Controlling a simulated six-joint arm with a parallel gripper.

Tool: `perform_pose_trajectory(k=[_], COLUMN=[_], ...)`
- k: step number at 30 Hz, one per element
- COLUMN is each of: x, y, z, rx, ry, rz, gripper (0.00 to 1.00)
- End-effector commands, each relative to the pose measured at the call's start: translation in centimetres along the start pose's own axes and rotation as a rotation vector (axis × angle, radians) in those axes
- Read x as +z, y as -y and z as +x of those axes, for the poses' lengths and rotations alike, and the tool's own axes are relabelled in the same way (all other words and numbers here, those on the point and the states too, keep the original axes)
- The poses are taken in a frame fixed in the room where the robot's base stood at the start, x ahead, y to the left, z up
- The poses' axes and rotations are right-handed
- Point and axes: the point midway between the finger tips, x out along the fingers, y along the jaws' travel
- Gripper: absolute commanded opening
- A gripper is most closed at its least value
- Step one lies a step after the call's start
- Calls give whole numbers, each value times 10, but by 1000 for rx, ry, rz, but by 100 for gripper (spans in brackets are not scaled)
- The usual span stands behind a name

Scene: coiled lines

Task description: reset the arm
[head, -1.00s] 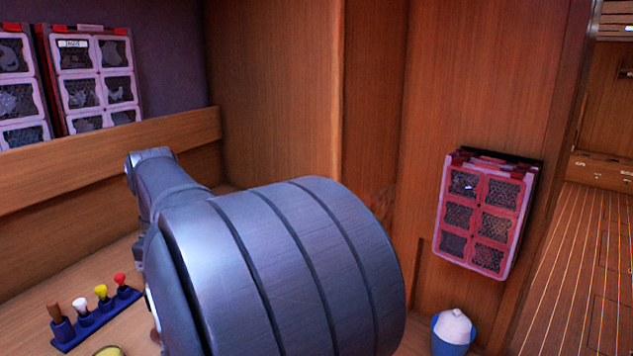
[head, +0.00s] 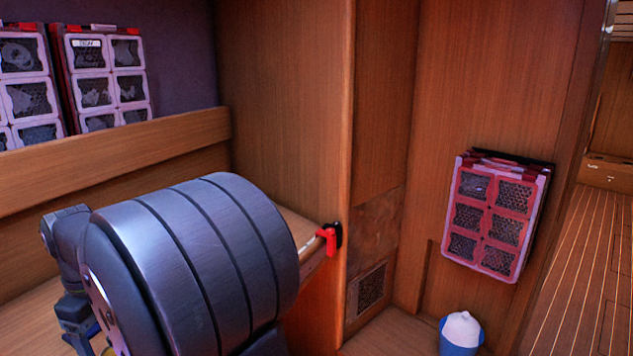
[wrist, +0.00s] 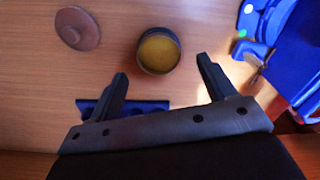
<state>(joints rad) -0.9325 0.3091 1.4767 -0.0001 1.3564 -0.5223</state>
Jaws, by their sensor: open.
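My gripper (wrist: 163,72) shows in the wrist view with its two dark fingers spread wide and nothing between them. It is above a wooden worktop (wrist: 45,90). A round dark tin with yellow contents (wrist: 158,50) stands on the worktop just beyond the fingertips. In the head view my large grey arm link fills the lower left, and my gripper's fingers cannot be made out there.
A brown disc (wrist: 77,28) lies left of the tin. A blue rack (wrist: 160,106) is partly hidden behind the fingers. Blue objects (wrist: 280,45) crowd the right. A pink-framed mesh panel (head: 495,215), red latch (head: 328,238) and blue bucket (head: 461,335) stand right of my arm.

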Motion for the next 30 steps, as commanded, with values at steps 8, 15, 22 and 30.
perform_pose_trajectory(k=[8,15,22,30], x=[1,1,1,1], y=[-1,-1,-1,-1], z=[18,18,18,18], rx=[1,1,1,1], ry=[-1,-1,-1,-1], rz=[1,1,1,1], gripper=[76,76,76,76])
